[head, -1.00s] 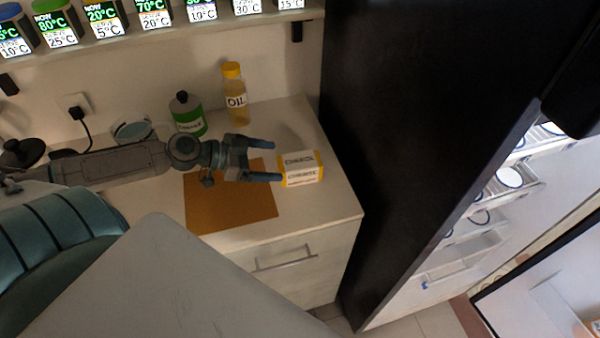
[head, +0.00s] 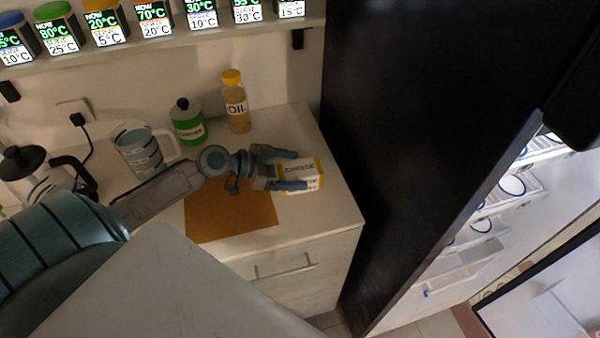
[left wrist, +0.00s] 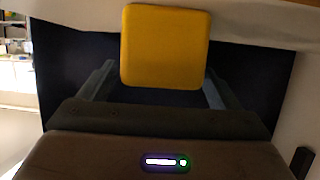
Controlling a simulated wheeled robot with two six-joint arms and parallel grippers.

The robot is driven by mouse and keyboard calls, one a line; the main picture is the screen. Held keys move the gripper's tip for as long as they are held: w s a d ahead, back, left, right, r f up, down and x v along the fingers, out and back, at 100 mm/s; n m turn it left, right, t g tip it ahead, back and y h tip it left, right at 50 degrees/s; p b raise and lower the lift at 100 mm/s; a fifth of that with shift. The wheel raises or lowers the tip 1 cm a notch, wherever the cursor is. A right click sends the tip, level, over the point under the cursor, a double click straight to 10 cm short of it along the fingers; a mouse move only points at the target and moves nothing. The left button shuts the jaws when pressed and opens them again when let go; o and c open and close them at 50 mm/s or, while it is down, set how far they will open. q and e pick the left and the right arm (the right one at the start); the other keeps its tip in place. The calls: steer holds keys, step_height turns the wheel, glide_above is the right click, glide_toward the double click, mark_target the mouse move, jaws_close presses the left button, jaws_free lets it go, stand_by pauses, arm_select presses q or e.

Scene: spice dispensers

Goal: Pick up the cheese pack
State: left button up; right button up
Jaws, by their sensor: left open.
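The cheese pack (head: 307,174) is a small white and yellow box on the counter, right of the brown cutting board (head: 225,214). My left gripper (head: 298,171) is open, its two fingers reaching toward the pack from the left. In the head view the fingers overlap the pack's left part. In the left wrist view the pack shows its plain yellow face (left wrist: 165,47) between the two open fingers (left wrist: 158,88). I cannot tell whether either finger touches it. My right gripper is not in view.
An oil bottle (head: 235,104), a green-labelled bottle (head: 187,122) and a measuring jug (head: 141,153) stand behind the arm. A shelf of spice dispensers (head: 157,20) hangs above. A tall black panel (head: 400,120) rises right of the counter. The counter's front right corner is clear.

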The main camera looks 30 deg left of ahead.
arm_select(q)
steer(key=shift+p+x, duration=0.3)
steer(key=shift+x, duration=0.9)
steer(key=c, duration=1.1)
steer(key=shift+c, duration=0.7)
steer(key=shift+r, duration=0.1)
